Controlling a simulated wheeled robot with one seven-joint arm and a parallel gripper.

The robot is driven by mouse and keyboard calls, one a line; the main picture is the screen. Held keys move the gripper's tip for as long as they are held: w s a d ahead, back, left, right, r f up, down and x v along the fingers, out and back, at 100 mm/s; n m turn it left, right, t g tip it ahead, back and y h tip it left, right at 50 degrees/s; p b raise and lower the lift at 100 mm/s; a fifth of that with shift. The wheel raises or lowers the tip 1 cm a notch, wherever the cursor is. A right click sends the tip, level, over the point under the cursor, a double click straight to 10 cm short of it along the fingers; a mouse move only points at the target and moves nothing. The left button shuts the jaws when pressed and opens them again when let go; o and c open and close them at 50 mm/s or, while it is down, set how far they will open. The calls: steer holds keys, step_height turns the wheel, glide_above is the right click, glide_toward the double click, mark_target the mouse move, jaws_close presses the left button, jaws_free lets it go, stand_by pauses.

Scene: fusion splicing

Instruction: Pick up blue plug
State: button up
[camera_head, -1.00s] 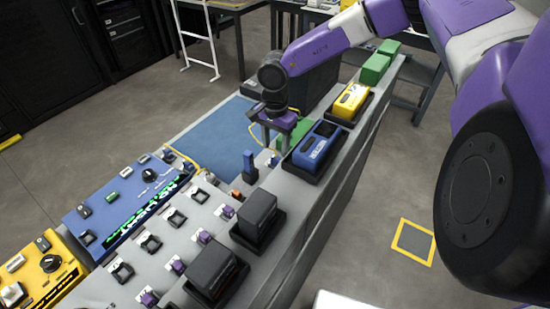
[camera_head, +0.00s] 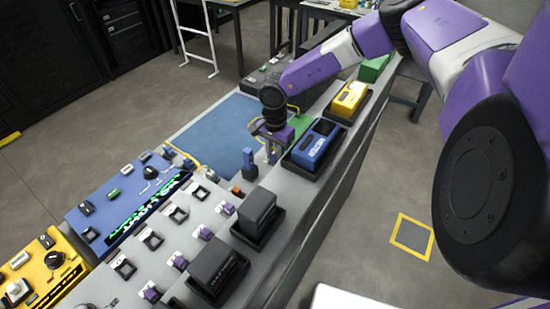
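My gripper (camera_head: 271,156) points down at the back part of the grey bench, just left of a blue device in a black tray. Its fingertips are low, close to the bench top. They are too small to show whether they are apart or closed on something. No blue plug shows clearly; the spot under the fingers is hidden by the gripper. A small upright blue piece (camera_head: 248,158) in a dark base stands just left of my gripper, apart from it; I cannot tell if it is the plug.
The blue device (camera_head: 316,145) and a yellow device (camera_head: 349,98) sit in black trays along the right edge. Two black boxes (camera_head: 257,212) stand nearer. A blue mat (camera_head: 215,130) lies behind left. Blue (camera_head: 125,195) and yellow (camera_head: 45,268) panels line the left side.

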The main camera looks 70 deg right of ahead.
mark_target(275, 154)
steer(key=shift+r, duration=0.15)
jaws_close()
step_height(275, 154, up, 20)
steer(key=b, duration=0.1)
steer(key=shift+b, duration=0.4)
steer(key=shift+o, duration=1)
jaws_free()
jaws_close()
steer(key=shift+a, duration=0.1)
